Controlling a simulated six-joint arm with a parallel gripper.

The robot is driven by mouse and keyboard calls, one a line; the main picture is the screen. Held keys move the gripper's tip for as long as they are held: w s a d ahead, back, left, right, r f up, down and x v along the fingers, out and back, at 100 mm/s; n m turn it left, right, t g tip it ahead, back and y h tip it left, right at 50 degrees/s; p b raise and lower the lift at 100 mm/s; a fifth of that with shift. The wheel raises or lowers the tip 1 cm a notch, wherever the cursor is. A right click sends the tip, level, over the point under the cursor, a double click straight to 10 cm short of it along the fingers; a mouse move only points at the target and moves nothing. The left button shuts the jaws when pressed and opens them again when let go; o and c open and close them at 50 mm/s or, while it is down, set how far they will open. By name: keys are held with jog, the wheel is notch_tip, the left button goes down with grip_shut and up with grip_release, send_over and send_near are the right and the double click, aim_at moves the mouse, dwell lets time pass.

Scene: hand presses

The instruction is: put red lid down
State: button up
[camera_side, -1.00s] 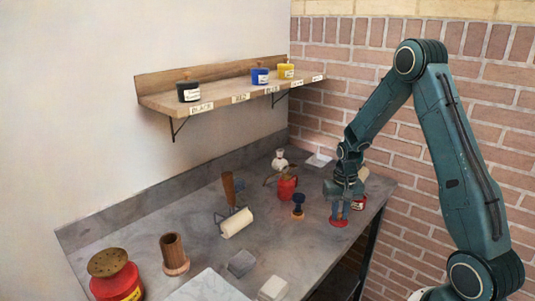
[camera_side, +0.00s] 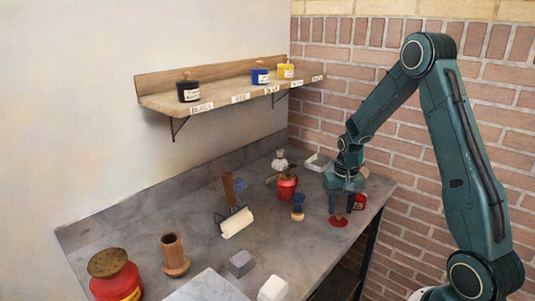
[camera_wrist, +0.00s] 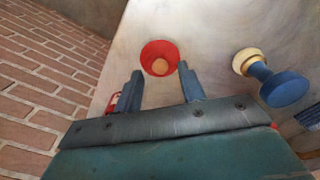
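The red lid (camera_side: 338,221) lies on the grey table near its right edge. In the wrist view the lid (camera_wrist: 150,49) shows as a red disc with a wooden knob (camera_wrist: 159,67) facing up. My gripper (camera_side: 341,211) is just above the lid and open. In the wrist view its two fingers stand apart, one on each side of the knob, with a gap to both. A red jar (camera_side: 360,202) stands right behind the gripper and is partly hidden by it.
A red can (camera_side: 287,187), a brayer (camera_side: 236,222) and a white tray (camera_side: 318,163) are farther off. A shelf (camera_side: 225,95) with ink jars hangs on the wall.

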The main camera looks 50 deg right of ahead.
aim_at(339, 216)
notch_tip(339, 216, up, 10)
dwell(0.5)
jog(key=shift+a, duration=0.1)
dwell(0.4)
jog(key=s+a+r+n+t, duration=0.3)
jog(key=s+a+r+n, duration=0.25)
jog(key=a+r, duration=0.65)
jog(key=s+a+r+n+t, duration=0.1)
jog(key=s+a+n+t, duration=0.1)
jog(key=s+a, duration=0.6)
jog(key=s+n, duration=0.1)
jog(key=s, duration=0.2)
jog(key=shift+s+a+r+t, duration=0.15)
jog(key=shift+s+a+t, duration=0.15)
jog(key=shift+s+a, duration=0.1)
